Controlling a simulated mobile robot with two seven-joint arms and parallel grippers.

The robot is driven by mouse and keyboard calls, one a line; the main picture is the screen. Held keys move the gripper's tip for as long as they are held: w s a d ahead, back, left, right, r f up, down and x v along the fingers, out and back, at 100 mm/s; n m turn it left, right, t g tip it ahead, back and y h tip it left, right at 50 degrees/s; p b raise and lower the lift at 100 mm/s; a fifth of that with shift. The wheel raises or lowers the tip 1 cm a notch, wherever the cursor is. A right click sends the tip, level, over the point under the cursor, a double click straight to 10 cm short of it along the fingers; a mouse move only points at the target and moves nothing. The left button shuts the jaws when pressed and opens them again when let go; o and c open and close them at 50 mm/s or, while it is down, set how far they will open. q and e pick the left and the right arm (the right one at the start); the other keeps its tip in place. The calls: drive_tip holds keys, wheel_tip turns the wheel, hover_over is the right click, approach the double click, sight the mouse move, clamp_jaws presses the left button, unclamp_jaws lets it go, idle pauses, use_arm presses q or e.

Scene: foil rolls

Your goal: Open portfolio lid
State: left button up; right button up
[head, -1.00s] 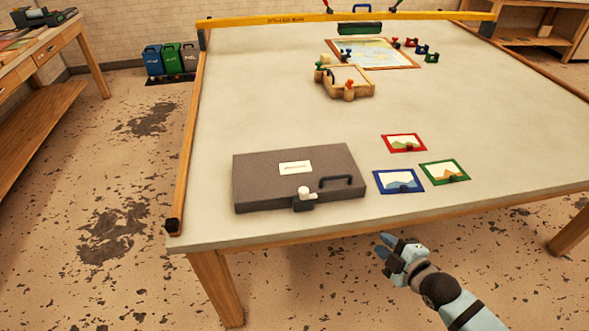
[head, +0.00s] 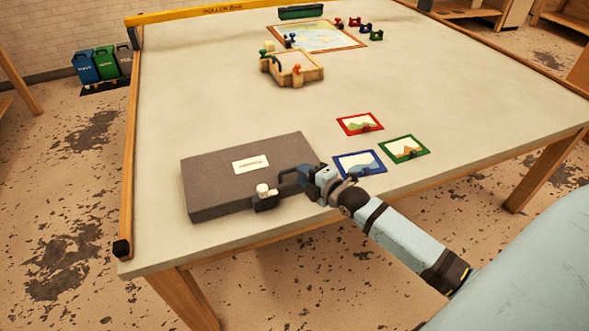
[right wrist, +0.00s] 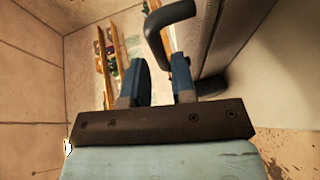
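The closed grey portfolio case (head: 222,180) lies flat on the table's near left part, with a white label (head: 251,164) on its lid. A dark latch with a white knob (head: 263,190) sits at its front edge. My right gripper (head: 296,174) is at the case's black handle, covering much of it in the head view. In the right wrist view the handle (right wrist: 172,15) is close to the fingertips. The two blue fingers (right wrist: 160,78) are apart, with a gap between them. Whether they touch the handle I cannot tell. My left gripper is out of view.
Red (head: 360,123), blue (head: 357,163) and green (head: 403,148) framed pictures lie right of the case, the blue one close to my right gripper. A wooden tray (head: 292,70) and framed map (head: 318,42) are farther back. The table's middle is clear.

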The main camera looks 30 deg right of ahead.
drive_tip(key=x, duration=0.3)
drive_tip(key=shift+w, duration=0.25)
drive_tip(key=shift+w+f, duration=0.1)
drive_tip(key=shift+w, duration=0.15)
clamp_jaws()
